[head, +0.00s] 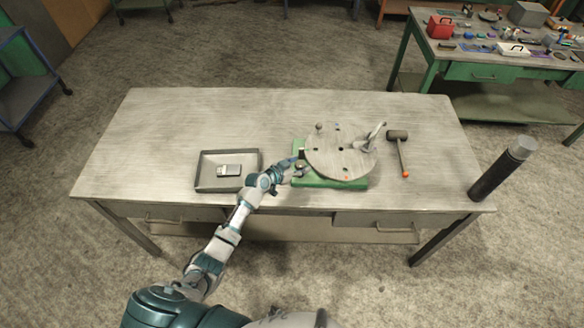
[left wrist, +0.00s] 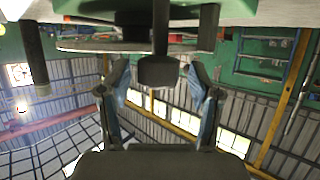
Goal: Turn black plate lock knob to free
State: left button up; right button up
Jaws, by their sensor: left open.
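A round grey plate (head: 338,160) with several dark holes sits on a green base (head: 345,185) on the workbench. A small dark knob (head: 301,163) shows at the plate's left edge, partly covered by my gripper. My left gripper (head: 297,172) reaches in from the left, close to the knob. In the left wrist view, which looks upside down, a black knob (left wrist: 158,70) on a stem stands between the two spread fingers of my left gripper (left wrist: 158,82). Gaps show on both sides, so the fingers look apart from it. My right gripper is not in view.
A grey tray (head: 198,184) holding a small metallic block (head: 229,170) lies left of the plate. A grey handle (head: 375,134) rises from the plate's right side. A mallet (head: 400,150) and a dark cylinder (head: 502,168) are further right. The bench's left part is clear.

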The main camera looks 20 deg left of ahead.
pick_arm(q)
jog(key=v, duration=1.1)
jog(key=shift+a, duration=0.2)
jog(key=shift+s+f, duration=0.1)
jog(key=shift+s, duration=0.05)
